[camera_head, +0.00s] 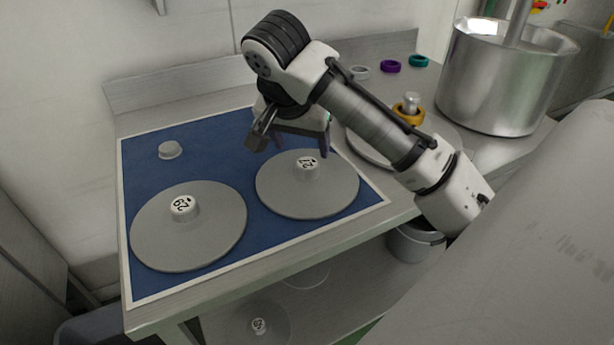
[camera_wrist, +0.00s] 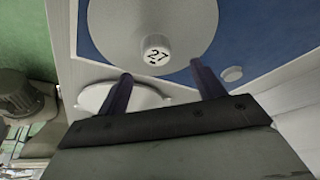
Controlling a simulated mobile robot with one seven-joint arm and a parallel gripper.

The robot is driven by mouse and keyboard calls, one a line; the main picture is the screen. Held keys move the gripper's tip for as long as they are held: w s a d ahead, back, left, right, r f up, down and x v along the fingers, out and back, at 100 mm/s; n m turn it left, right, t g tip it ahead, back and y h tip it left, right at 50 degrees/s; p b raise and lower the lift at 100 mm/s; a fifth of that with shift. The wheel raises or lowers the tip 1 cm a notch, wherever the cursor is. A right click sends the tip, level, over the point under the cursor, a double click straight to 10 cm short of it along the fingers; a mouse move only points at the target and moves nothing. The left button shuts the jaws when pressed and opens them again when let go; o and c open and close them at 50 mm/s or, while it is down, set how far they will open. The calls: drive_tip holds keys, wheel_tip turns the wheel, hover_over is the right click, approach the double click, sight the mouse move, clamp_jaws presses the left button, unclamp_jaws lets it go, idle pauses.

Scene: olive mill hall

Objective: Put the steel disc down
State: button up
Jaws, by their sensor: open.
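A grey steel disc (camera_head: 335,196) with a central knob marked 27 lies flat on the blue mat (camera_head: 262,240), towards its right side. It also shows in the wrist view (camera_wrist: 112,28), its knob (camera_wrist: 156,48) just beyond the fingertips. A second grey disc (camera_head: 170,243) with a numbered knob lies on the mat to the left. My gripper (camera_head: 302,151) is open and empty, just above and behind the knob of the right disc. Its two fingers (camera_wrist: 161,69) are spread, with nothing between them in the wrist view.
A small grey knob (camera_head: 169,150) stands at the mat's back left. Another disc (camera_head: 362,146) with a yellow ring (camera_head: 408,114) lies behind my arm. A large steel pot (camera_head: 490,85) stands at the right. Small rings line the back, including a purple one (camera_head: 391,67).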

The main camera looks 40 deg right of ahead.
sight(307, 163)
drive_tip(key=x, duration=0.4)
drive_tip(key=shift+s+d+f, duration=0.2)
drive_tip(key=shift+f, duration=0.2)
drive_tip(key=shift+w+d+f, duration=0.1)
drive_tip(key=shift+w+f, duration=0.05)
drive_tip(key=shift+f, duration=0.3)
clamp_jaws()
drive_tip(key=shift+r, duration=0.1)
